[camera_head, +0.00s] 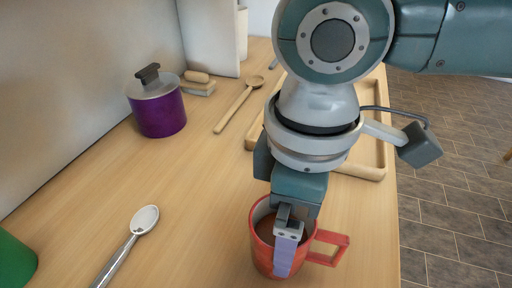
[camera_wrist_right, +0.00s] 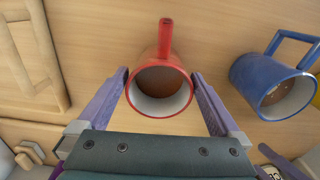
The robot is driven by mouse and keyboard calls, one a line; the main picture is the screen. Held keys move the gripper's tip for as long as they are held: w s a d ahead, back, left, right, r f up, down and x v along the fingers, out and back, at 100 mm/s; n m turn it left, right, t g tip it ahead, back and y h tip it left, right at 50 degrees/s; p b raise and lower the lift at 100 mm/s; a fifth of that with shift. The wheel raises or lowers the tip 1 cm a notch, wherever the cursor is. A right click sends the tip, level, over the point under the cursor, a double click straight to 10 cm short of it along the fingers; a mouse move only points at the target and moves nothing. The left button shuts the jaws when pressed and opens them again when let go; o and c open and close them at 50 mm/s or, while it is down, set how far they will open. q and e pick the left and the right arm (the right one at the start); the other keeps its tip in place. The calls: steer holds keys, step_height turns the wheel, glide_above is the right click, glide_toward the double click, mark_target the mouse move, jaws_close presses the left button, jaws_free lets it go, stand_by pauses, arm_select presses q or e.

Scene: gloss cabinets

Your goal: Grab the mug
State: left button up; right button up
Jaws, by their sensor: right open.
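The red mug (camera_head: 262,258) stands upright on the wooden counter at the bottom of the head view, with its angular handle to the right. My right gripper (camera_head: 286,250) points down at it, with one purple finger visible in front of the mug; the other finger is hidden. In the right wrist view the red mug (camera_wrist_right: 160,95) lies between the two spread fingers of my right gripper (camera_wrist_right: 160,78), its handle pointing up in the picture. The jaws are open; whether a finger touches the wall is unclear. My left gripper is not in view.
A blue mug (camera_wrist_right: 275,85) stands to the right in the wrist view. A wooden tray (camera_head: 372,172) lies behind my arm. A purple pot (camera_head: 158,108), wooden spoon (camera_head: 235,107) and metal spoon (camera_head: 128,244) lie left. A green object (camera_head: 14,262) is at the lower-left corner.

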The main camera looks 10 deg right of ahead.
step_height(320, 180, down, 2)
steer(key=shift+f, duration=0.1)
steer(key=shift+c, duration=0.2)
steer(key=c, duration=1.5)
jaws_close()
steer(key=shift+r, duration=0.25)
